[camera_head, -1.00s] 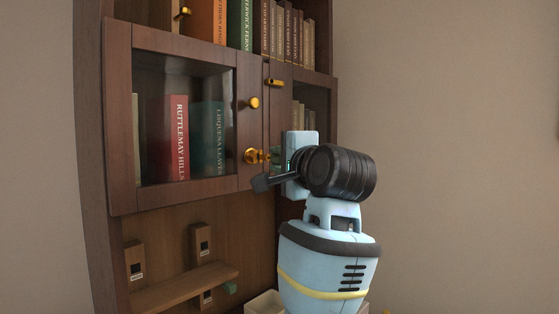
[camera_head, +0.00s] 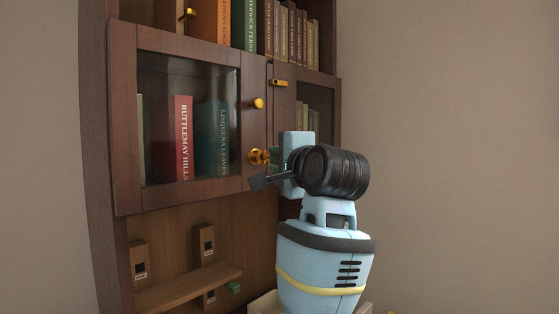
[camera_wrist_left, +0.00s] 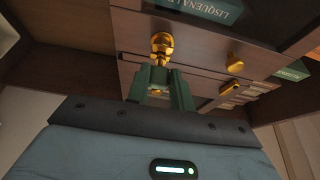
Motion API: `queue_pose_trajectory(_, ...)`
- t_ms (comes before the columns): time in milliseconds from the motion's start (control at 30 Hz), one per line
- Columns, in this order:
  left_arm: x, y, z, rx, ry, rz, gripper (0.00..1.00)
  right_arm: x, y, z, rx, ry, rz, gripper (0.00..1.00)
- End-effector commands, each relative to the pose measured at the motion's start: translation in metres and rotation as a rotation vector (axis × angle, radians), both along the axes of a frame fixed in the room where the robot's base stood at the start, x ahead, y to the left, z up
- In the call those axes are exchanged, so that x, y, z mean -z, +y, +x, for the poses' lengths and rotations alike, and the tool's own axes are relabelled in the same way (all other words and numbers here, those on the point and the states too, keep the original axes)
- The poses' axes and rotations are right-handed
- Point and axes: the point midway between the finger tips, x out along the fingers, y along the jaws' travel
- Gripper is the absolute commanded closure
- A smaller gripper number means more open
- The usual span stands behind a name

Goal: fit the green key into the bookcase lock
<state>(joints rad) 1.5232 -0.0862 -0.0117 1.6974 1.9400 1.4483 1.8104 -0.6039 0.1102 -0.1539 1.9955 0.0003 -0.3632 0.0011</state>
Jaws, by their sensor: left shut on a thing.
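The gold lock (camera_head: 258,156) sits on the frame of the bookcase's glass door, below a gold knob (camera_head: 259,103). My left gripper (camera_head: 273,166) is right beside the lock, at its right side in the head view. In the left wrist view the gripper (camera_wrist_left: 160,88) is shut on the green key (camera_wrist_left: 157,76), mostly hidden between the fingers. The key lines up with the gold lock (camera_wrist_left: 162,45) there. I cannot tell whether the key's tip is inside the lock. My right gripper is not in view.
The bookcase (camera_head: 97,150) has books above and a glass door with a red book (camera_head: 183,138) behind it. A gold latch (camera_head: 278,83) is near the knob. Below are wooden blocks (camera_head: 204,243) and a small green object (camera_head: 233,288). Right of the arm is bare wall.

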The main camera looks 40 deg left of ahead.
Motion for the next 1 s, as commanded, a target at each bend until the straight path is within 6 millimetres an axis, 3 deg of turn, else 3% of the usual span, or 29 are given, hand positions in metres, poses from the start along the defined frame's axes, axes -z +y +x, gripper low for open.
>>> queue_pose_trajectory(667,0.0,0.012,0.001,-0.001,0.0,0.0,0.99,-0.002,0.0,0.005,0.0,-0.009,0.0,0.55)
queue_pose_trajectory(700,0.0,0.011,0.001,0.0,0.0,0.0,0.72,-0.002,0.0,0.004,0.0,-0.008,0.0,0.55)
queue_pose_trajectory(867,0.0,0.011,0.001,0.0,0.0,0.0,0.52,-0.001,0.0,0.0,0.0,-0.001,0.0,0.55)
queue_pose_trajectory(1000,0.0,0.011,0.001,0.0,0.0,0.0,0.52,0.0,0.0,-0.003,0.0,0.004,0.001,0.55)
